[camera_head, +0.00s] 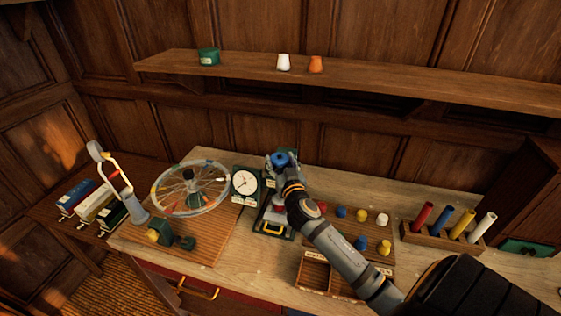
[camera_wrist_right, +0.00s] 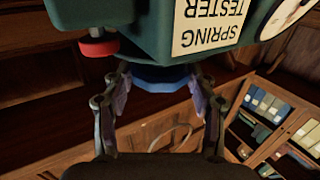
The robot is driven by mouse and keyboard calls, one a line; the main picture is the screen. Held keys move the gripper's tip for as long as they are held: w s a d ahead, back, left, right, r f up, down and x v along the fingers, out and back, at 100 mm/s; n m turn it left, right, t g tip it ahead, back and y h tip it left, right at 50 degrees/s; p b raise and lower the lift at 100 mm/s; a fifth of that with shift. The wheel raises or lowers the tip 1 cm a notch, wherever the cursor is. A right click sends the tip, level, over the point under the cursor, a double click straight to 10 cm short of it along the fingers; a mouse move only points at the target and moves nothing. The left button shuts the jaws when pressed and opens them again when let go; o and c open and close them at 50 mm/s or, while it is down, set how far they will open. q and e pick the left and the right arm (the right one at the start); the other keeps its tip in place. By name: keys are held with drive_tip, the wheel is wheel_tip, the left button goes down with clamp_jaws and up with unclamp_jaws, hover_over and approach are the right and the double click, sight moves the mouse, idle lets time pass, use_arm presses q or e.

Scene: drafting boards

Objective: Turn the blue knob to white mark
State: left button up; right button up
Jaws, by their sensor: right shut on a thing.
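The blue knob (camera_head: 284,157) is at the top of my right arm's reach in the head view. In the right wrist view the knob (camera_wrist_right: 158,82) sits under a dark green body (camera_wrist_right: 150,35) labelled "SPRING TESTER". My right gripper (camera_wrist_right: 160,92) has one finger on each side of the knob and is shut on it; it also shows in the head view (camera_head: 280,163), where it partly covers the tester. I cannot make out the white mark. My left gripper is not in view.
A white-faced dial (camera_head: 245,182) stands left of my right gripper, with a spoked wheel (camera_head: 190,188) further left. A red knob (camera_wrist_right: 98,46) is on the tester's body. Coloured pegs (camera_head: 362,215) and a rack of tubes (camera_head: 440,236) stand at right.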

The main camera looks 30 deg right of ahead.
sight(282, 160)
drive_tip(key=n+y+b, duration=0.1)
drive_tip(key=n+y, duration=0.1)
drive_tip(key=y, duration=0.1)
drive_tip(key=shift+d+f+t, duration=0.1)
drive_tip(key=shift+d+t, duration=0.05)
drive_tip(key=shift+t, duration=0.25)
drive_tip(key=shift+n+y+b, duration=0.35)
drive_tip(key=shift+n+y, duration=0.15)
drive_tip(key=shift+y, duration=0.3)
drive_tip(key=o, duration=1.1)
drive_tip(key=shift+o, duration=0.2)
drive_tip(key=shift+r, duration=0.25)
wheel_tip(282, 160, up, 10)
drive_tip(key=shift+f, duration=0.1)
